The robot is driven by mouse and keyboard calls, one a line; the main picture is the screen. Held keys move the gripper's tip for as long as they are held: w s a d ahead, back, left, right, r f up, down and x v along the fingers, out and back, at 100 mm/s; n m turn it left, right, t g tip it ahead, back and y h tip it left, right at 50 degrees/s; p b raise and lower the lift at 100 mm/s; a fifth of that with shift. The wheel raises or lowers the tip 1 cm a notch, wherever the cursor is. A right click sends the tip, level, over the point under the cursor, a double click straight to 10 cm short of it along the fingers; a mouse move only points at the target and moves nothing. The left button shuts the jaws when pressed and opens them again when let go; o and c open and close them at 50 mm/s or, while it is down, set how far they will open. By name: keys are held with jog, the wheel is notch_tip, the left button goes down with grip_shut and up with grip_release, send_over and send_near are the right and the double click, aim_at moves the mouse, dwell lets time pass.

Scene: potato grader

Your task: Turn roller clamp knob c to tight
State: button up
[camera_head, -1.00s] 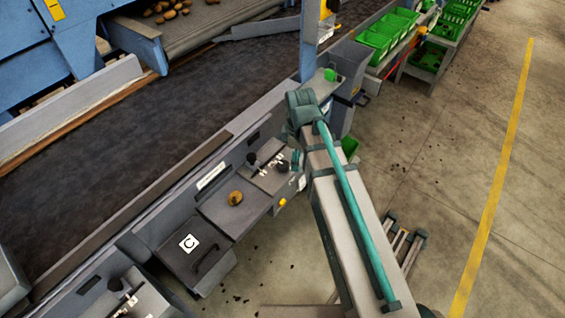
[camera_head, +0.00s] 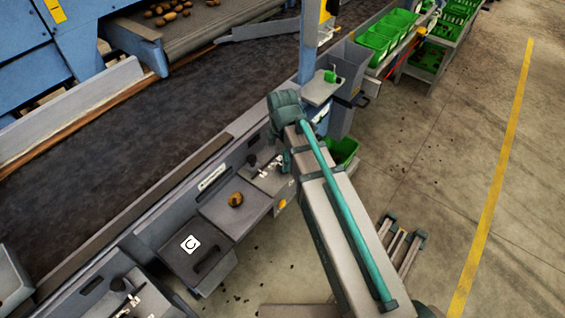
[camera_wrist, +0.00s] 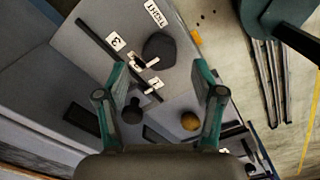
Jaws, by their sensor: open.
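In the wrist view, a round black knob (camera_wrist: 158,48) stands on a light grey panel (camera_wrist: 90,28). A second black knob (camera_wrist: 132,111) is lower, beside the left finger. My gripper (camera_wrist: 160,66) is open; its teal fingers lie left and right of the first knob in the picture, and I cannot tell how high above it. Nothing is between the fingers. In the head view, one black knob (camera_head: 252,159) shows on the small panel; my arm hides much of the rest. I cannot tell which knob is c.
A dark lid marked C (camera_head: 205,265) with a handle lies nearer, left of the arm. A potato (camera_head: 235,199) lies on a grey tray (camera_head: 222,217). A dark belt (camera_head: 150,125) runs behind. Green crates (camera_head: 375,42) stand at the back. Floor at right is mostly clear.

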jog(key=shift+f, duration=1.9)
jog(key=shift+c, duration=0.3)
jog(key=c, duration=1.1)
